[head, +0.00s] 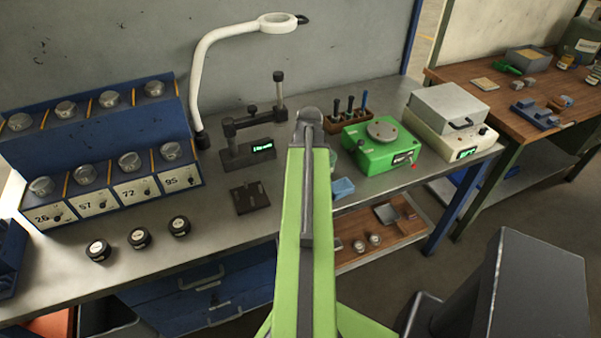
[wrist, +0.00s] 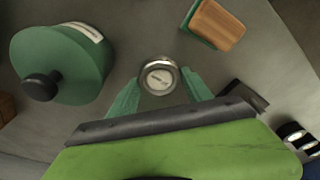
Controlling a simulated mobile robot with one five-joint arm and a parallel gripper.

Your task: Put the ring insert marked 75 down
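In the wrist view, a small round metal insert (wrist: 159,77) with a bright rim and a pale face sits between the green fingertips of my gripper (wrist: 160,80). The fingers touch or nearly touch it on both sides, so it appears gripped. Its face carries small marks that I cannot read. Grey surface shows around it; its height above that surface is unclear. In the head view my green arm reaches over the workbench (head: 225,215) and hides the gripper and the insert.
A green round pot with a black knob (wrist: 62,65) and a wood-topped green block (wrist: 213,25) flank the insert. A numbered blue rack (head: 105,135), several dark round pieces (head: 139,238), a black plate (head: 249,197), a lamp (head: 215,50) and a green device (head: 382,150) occupy the bench.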

